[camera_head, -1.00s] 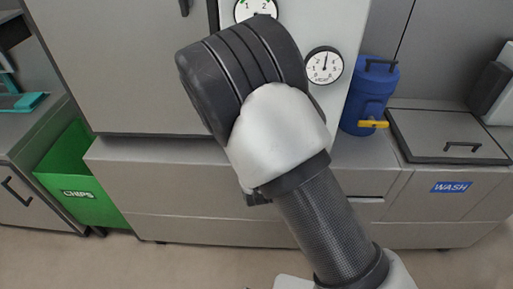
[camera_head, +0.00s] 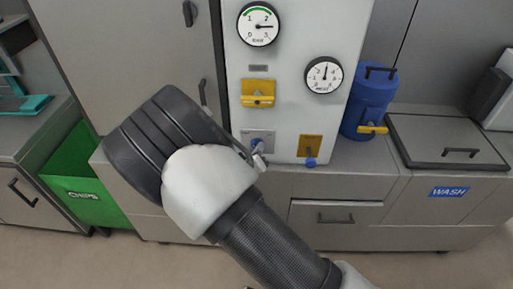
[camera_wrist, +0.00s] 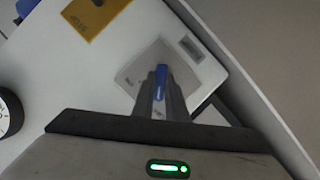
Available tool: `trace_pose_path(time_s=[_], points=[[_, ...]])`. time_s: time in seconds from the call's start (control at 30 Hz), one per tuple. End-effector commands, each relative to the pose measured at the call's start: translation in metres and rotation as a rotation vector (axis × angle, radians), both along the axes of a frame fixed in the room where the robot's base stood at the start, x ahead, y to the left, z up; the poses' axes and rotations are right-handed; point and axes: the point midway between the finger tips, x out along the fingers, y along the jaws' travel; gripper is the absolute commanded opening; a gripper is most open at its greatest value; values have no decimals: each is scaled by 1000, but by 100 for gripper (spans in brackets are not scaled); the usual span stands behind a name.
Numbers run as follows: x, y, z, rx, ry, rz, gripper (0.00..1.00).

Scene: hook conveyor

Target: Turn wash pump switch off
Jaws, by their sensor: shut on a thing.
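A small switch with a blue handle sits on a light grey plate (camera_head: 257,135) low on the white panel. In the wrist view, the blue handle (camera_wrist: 161,78) stands between my fingertips over that grey plate (camera_wrist: 160,60). My gripper (camera_head: 258,160) is shut on the blue handle, and it also shows in the wrist view (camera_wrist: 160,98). The fingers hide part of the handle. A yellow plate with a blue handle (camera_head: 311,152) is to the right. I cannot read which of them is labelled wash pump.
Above are a yellow switch (camera_head: 258,93) and two round gauges, one high (camera_head: 258,24) and one to the right (camera_head: 323,75). A blue canister (camera_head: 370,100) and a lidded WASH bin (camera_head: 450,190) stand right. A green CHIPS bin (camera_head: 80,185) is left.

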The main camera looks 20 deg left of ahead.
Motion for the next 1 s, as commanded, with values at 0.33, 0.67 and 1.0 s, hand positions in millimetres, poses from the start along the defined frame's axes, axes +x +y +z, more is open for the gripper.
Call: trace_pose_path(time_s=[0.33,0.67,1.0], points=[[0,2,0,-116,-28,3,0],[0,1,0,-132,-33,2,0],[0,1,0,-131,-33,2,31]])
